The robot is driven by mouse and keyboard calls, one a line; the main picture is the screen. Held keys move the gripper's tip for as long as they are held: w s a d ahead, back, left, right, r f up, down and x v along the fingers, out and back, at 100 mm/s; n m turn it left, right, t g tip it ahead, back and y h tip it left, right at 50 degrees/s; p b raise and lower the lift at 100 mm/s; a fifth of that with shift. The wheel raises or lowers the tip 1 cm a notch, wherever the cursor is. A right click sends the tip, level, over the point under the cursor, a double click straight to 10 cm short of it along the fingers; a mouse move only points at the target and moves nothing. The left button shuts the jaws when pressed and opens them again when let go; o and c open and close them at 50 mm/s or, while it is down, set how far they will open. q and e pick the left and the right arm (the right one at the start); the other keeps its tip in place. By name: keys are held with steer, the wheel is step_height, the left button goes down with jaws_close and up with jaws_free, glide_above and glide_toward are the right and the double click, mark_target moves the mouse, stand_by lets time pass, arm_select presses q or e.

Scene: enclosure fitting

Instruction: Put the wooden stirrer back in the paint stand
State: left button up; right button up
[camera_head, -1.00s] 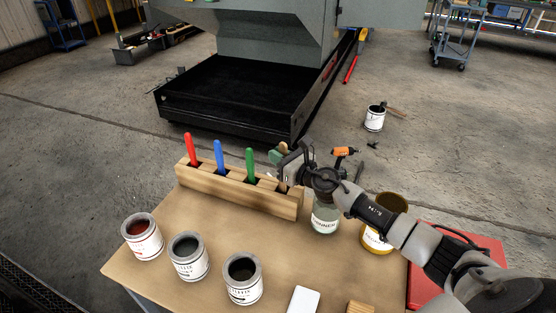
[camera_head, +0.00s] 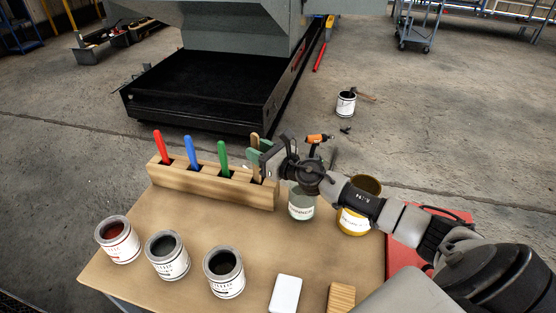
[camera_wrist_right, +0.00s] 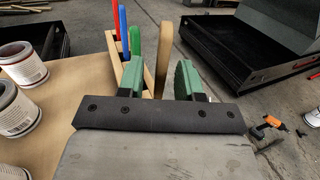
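The wooden stirrer (camera_head: 255,139) stands upright at the right end of the wooden paint stand (camera_head: 207,185). Its lower end appears to be at the rightmost slot, partly hidden by my gripper. My right gripper (camera_head: 259,149) is at the stirrer's upper part. In the right wrist view, its green fingertips (camera_wrist_right: 162,78) are apart, with the stirrer (camera_wrist_right: 164,50) between them and a gap visible on each side. Red (camera_head: 162,147), blue (camera_head: 191,152) and green (camera_head: 223,157) stirrers stand in the other slots. My left gripper is not in view.
Three open paint cans (camera_head: 168,257) stand at the table's front left. A labelled jar (camera_head: 301,204) and a yellow can (camera_head: 353,220) are right of the stand. A white block (camera_head: 285,294) and a wooden block (camera_head: 341,297) lie at the front. The table middle is clear.

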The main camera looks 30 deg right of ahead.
steer(key=b+v, duration=0.2)
steer(key=v, duration=0.7)
stand_by(0.9)
stand_by(0.5)
